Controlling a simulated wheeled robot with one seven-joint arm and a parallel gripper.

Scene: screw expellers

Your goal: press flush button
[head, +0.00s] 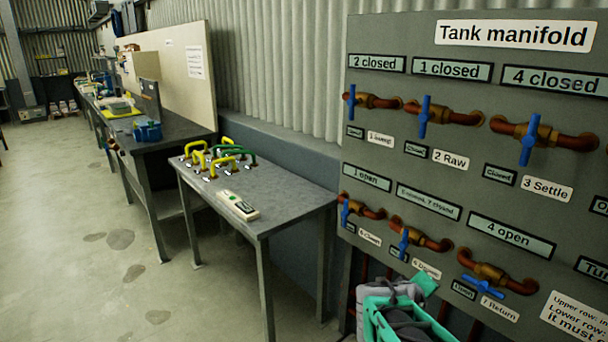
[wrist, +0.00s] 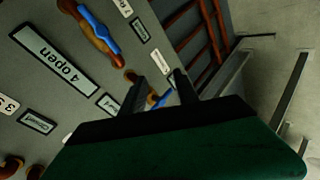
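I cannot make out a button labelled flush in either view. A small pale box (head: 238,205) with a green patch and a dark part lies on the grey side table; its lettering is too small to read. The "Tank manifold" panel (head: 415,32) fills the right of the head view. My gripper (wrist: 158,76) shows in the wrist view with its two dark fingers apart and nothing seen held between them. A blue valve handle (wrist: 160,99) shows beyond the fingers; I cannot tell whether they touch it. Teal and grey parts of my arm show low in the head view.
The panel carries copper pipes and several blue-handled valves, including "2 Raw" (head: 424,117), "3 Settle" (head: 529,140) and "7 Return" (head: 484,286). Yellow and green handles (head: 220,155) stand on the side table (head: 285,197). A longer bench (head: 180,128) stands behind. The floor at left is clear.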

